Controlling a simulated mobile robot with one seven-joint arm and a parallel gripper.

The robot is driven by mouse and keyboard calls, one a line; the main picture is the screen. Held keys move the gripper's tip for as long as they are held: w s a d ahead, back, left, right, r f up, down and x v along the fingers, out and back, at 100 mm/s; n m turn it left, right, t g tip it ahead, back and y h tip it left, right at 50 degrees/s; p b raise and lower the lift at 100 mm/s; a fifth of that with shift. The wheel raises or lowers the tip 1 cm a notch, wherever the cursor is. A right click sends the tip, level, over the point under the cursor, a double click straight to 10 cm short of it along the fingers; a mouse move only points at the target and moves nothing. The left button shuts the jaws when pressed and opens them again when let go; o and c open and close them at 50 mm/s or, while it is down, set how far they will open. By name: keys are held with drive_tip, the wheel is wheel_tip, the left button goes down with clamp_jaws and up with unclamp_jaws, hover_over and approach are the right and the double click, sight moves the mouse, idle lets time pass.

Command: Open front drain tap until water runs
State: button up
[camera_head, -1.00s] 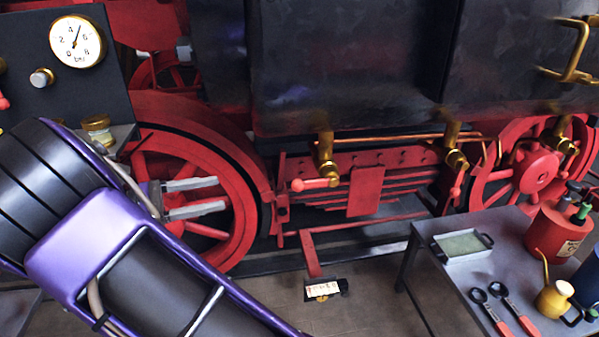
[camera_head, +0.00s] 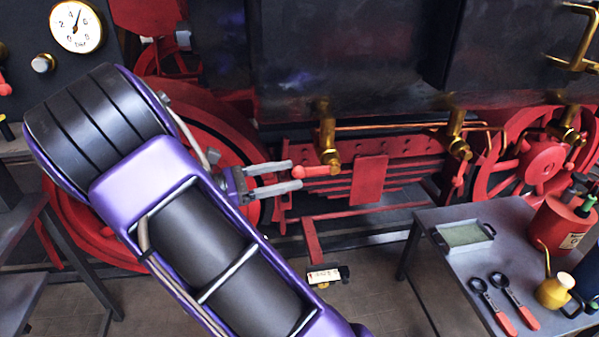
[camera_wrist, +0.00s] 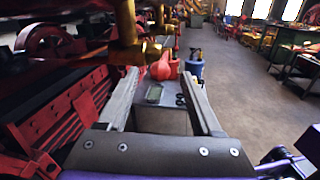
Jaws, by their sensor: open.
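A brass drain tap (camera_head: 328,140) hangs under the dark cylinder, at the left of a row of such taps. Its red handle (camera_head: 318,171) points left, roughly level, toward my gripper. My gripper (camera_head: 296,175) is open, with its two grey fingertips at the handle's knob end; contact cannot be told. In the wrist view, the red knob (camera_wrist: 161,67) shows between the fingertips, and the brass tap (camera_wrist: 127,42) is just above the left finger. Another brass tap (camera_head: 457,137) stands farther right, its red handle pointing down. No stream of water shows.
A grey table (camera_head: 425,218) at right holds a shallow tray (camera_head: 463,236), red-handled tools (camera_head: 503,305), a brass oil can (camera_head: 553,292) and a red container (camera_head: 560,228). A red lever with a tag (camera_head: 324,276) hangs low. Red wheels (camera_head: 535,165) flank the cylinder.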

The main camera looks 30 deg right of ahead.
sight(299, 173)
drive_tip(key=shift+s+d, duration=0.2)
drive_tip(key=shift+d, duration=1.6)
clamp_jaws()
